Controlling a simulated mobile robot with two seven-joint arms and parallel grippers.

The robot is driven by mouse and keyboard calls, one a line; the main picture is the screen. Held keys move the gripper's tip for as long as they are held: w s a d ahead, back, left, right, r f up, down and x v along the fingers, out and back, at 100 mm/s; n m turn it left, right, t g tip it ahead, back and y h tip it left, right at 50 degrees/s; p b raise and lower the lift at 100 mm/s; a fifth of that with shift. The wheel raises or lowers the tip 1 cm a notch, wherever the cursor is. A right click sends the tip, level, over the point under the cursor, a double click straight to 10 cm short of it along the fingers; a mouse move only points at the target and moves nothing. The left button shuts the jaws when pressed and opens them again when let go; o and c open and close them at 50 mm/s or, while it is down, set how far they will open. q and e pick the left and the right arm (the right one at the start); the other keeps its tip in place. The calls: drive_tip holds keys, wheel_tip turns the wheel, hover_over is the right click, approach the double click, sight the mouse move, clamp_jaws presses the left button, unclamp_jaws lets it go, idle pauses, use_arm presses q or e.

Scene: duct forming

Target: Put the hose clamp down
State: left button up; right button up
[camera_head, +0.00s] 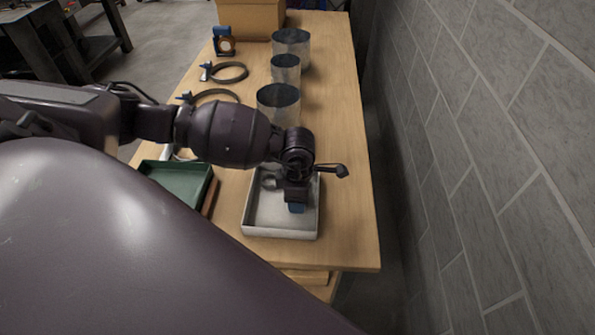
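My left gripper (297,196) points down over the white tray (282,229) near the front of the table. A small blue piece (296,208) shows at its fingertips; I cannot tell whether it is held or lies in the tray. A small dark ring (269,184) shows in the tray just left of the gripper, partly hidden by it. Two larger hose clamps lie on the table farther back: one far clamp (231,81) and one nearer clamp (215,91), partly hidden by my arm. The fingers are too small and dark to judge. My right gripper is not in view.
Several metal duct cylinders (278,112) stand in a row behind the tray. A green tray (178,178) lies to the left. A cardboard box (250,20) and a blue item (223,40) are at the back. The wooden table (347,215) is bare along its right side, near a block wall (500,150).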

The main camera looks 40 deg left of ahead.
use_arm(q)
wheel_tip(320, 180, up, 12)
drive_tip(key=shift+r, duration=0.2)
idle(0.4)
idle(0.5)
